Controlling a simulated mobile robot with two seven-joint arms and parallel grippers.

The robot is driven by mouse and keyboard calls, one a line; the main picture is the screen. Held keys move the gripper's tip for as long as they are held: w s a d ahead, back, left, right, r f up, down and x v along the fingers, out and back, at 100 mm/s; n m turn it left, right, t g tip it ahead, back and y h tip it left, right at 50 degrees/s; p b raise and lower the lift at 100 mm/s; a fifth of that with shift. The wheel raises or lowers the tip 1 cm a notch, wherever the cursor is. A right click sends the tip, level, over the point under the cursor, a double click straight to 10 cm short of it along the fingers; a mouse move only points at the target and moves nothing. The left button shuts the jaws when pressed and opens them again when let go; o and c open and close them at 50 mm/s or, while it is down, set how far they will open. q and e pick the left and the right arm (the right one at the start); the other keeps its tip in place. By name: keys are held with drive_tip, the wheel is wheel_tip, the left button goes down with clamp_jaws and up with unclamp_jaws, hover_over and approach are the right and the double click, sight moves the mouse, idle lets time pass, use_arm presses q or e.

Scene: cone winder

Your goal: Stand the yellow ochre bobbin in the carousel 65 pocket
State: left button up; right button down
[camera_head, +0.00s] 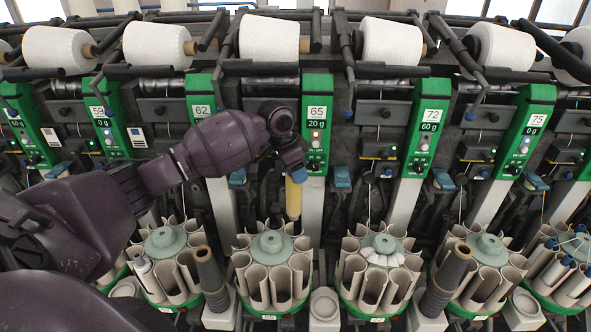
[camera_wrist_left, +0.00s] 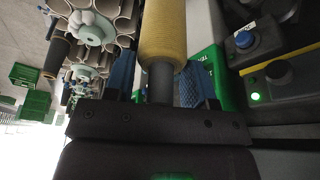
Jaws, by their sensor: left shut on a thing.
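The yellow ochre bobbin (camera_head: 293,200) hangs roughly upright below my left gripper (camera_head: 297,174) in the head view. The gripper is shut on the bobbin's grey upper end; blue fingers (camera_wrist_left: 160,84) flank that end in the left wrist view, where the yellow body (camera_wrist_left: 166,35) extends away. Carousel 65 (camera_head: 250,283) is a ring of open beige pockets around a grey-green hub, labelled 65 at its base. The bobbin's lower end is at its back right rim; whether it is inside a pocket or behind the rim I cannot tell. My right gripper is not in view.
Carousel 62 (camera_head: 165,240) stands to the left and carousel 72 (camera_head: 383,245), with white pieces around its hub, to the right. Dark grey cones (camera_head: 210,275) (camera_head: 447,277) stand between carousels. The green 65 panel (camera_head: 317,125) is close beside the gripper.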

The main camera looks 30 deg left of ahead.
use_arm(q)
drive_tip(key=shift+f, duration=0.15)
hover_over(296, 208)
drive_tip(key=w+a, duration=0.2)
drive_tip(key=shift+d+f, duration=0.15)
drive_tip(key=shift+f, duration=0.9)
drive_tip(key=shift+d+f, duration=0.1)
drive_tip(key=shift+f, duration=1.05)
drive_tip(key=shift+f+b, duration=0.3)
drive_tip(key=shift+f, duration=1.85)
drive_tip(key=shift+f, duration=0.15)
drive_tip(key=shift+f+b, duration=0.65)
drive_tip(key=shift+f, duration=1.5)
